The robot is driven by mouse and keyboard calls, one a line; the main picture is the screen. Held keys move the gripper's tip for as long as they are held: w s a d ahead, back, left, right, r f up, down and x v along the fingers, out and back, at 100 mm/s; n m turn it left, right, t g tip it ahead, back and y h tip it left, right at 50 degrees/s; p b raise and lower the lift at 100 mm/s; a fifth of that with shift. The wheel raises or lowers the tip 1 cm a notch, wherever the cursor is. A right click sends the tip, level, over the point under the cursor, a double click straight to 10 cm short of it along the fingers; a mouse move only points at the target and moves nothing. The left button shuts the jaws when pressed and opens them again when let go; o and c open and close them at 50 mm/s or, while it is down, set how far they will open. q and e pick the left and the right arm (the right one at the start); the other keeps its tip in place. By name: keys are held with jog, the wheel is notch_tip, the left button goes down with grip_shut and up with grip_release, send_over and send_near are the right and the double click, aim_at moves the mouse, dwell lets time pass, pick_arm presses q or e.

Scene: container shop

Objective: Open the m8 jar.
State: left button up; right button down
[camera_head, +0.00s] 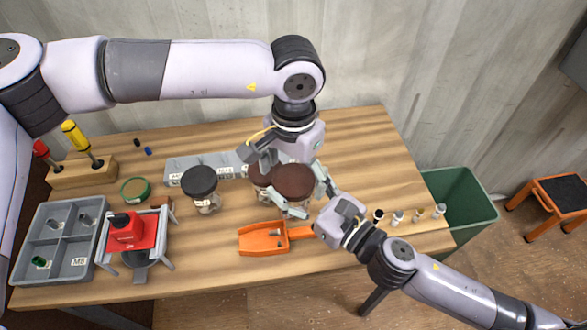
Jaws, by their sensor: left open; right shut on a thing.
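Three clear jars stand in mid-table: one with a black lid (200,181) at left and two with brown lids close together. My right gripper (304,194) is shut on the right brown-lidded jar (296,180), with one finger on each side. My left gripper (270,160) is open, pointing down from above just behind the brown lids. It partly covers the left brown-lidded jar (262,179). The brown lid of the right jar is on. I cannot read the jar labels, so I cannot tell which is the m8 jar.
An orange scoop (263,238) lies in front of the jars. A grey bin strip (180,170) is behind them. A red device (133,232), a grey compartment tray (67,270) and a screwdriver block (84,173) are at left. Several small vials (398,218) stand at right, near a green bin (462,200).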

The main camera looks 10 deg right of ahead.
pick_arm(q)
jog(key=shift+c, duration=0.4)
jog(key=c, duration=1.1)
jog(key=shift+n, duration=1.7)
jog(key=shift+c, duration=0.2)
jog(key=o, duration=1.3)
jog(key=shift+c, duration=0.2)
